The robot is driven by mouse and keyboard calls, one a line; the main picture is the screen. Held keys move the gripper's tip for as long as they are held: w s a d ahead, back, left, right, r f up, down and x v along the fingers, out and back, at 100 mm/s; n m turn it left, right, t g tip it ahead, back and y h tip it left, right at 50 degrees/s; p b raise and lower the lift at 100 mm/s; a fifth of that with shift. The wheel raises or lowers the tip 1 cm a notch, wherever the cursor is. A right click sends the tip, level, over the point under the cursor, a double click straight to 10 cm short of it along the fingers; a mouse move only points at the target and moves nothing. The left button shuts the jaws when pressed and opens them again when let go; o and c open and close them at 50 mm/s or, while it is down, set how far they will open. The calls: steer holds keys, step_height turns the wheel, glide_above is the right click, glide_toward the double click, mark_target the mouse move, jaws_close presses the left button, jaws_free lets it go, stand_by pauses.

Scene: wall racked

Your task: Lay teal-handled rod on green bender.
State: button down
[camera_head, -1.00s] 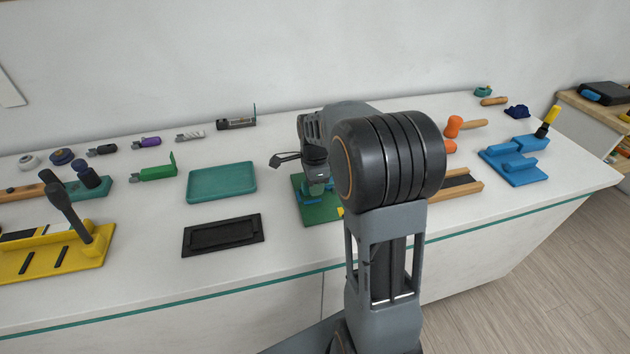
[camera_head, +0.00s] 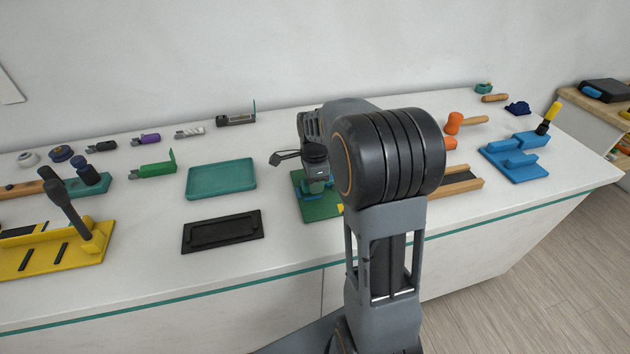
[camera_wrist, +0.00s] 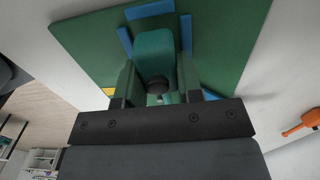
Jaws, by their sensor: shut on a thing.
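The green bender (camera_head: 322,210) is a flat green plate with blue strips and a yellow patch at its edge. It lies on the counter, partly hidden by my arm. In the wrist view the plate (camera_wrist: 225,30) fills the upper middle. My gripper (camera_head: 318,187) is low over the plate. In the wrist view my gripper (camera_wrist: 157,92) is shut on the teal handle of the teal-handled rod (camera_wrist: 155,52), which has a dark round end towards the camera. The rest of the rod is hidden, and I cannot tell whether it touches the plate.
A teal tray (camera_head: 221,178) and a black tray (camera_head: 222,231) lie left of the bender. A yellow fixture (camera_head: 88,248) stands farther left. A wooden channel (camera_head: 460,184), orange-headed mallet (camera_head: 453,123) and blue fixture (camera_head: 515,160) are to the right.

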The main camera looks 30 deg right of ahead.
steer(key=shift+f+b, duration=0.3)
steer(key=shift+f, duration=0.25)
steer(key=c, duration=0.7)
jaws_free()
steer(key=shift+r, duration=0.1)
step_height(320, 180, up, 14)
